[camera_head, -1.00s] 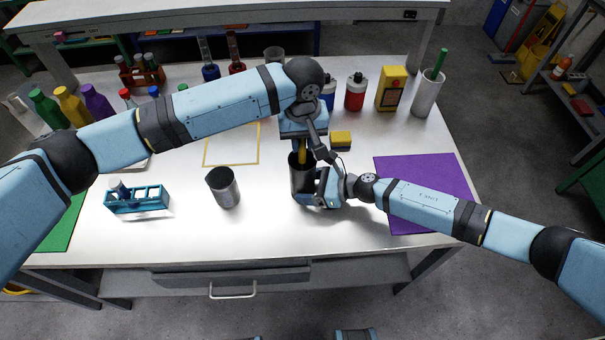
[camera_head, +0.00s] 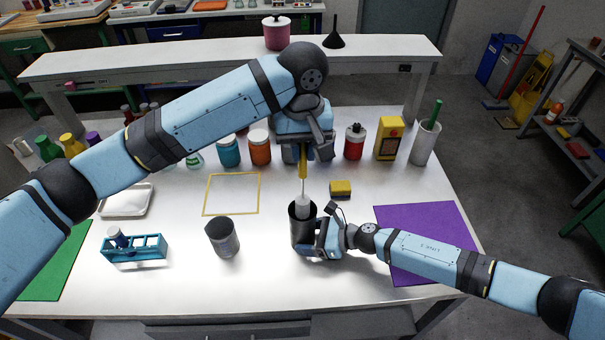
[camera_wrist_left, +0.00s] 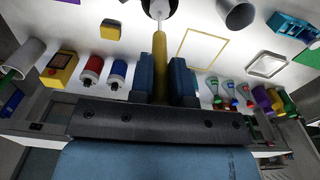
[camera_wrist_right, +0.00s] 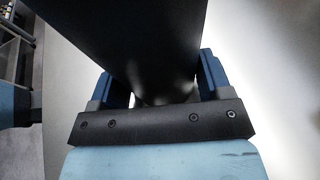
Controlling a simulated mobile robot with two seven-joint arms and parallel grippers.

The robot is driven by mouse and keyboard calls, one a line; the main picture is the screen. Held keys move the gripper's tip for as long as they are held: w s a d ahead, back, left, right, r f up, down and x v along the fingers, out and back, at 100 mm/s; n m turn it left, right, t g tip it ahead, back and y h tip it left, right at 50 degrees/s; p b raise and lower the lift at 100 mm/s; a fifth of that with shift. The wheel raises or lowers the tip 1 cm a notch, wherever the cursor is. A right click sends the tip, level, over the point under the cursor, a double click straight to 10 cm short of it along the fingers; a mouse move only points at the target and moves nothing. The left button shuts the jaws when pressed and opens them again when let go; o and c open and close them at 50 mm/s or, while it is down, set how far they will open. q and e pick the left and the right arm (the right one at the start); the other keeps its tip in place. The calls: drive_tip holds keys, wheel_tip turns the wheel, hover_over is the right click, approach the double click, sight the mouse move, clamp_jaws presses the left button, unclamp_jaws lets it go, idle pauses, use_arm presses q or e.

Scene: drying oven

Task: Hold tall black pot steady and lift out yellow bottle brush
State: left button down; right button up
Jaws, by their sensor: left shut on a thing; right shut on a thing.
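The tall black pot (camera_head: 298,232) stands upright on the white table in the head view. My right gripper (camera_head: 318,240) is shut on its side, and the pot's dark wall (camera_wrist_right: 140,45) fills the space between the fingers in the right wrist view. My left gripper (camera_head: 303,160) is above the pot, shut on the yellow handle of the bottle brush (camera_head: 303,166). The handle (camera_wrist_left: 160,65) shows between the fingers in the left wrist view. The brush hangs upright; its thin shaft and the top of its white head (camera_head: 302,205) show at the pot's mouth. The head's lower end is hidden in the pot.
A grey metal cup (camera_head: 222,238) and a blue tube rack (camera_head: 135,248) stand to the left. A yellow sponge (camera_head: 341,188) lies behind the pot, and a purple mat (camera_head: 425,235) is at right. Bottles line the back, with a white holder (camera_head: 425,145) holding a green-handled item.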

use_arm(q)
wheel_tip(320, 180, up, 6)
drive_tip(key=shift+f, duration=0.2)
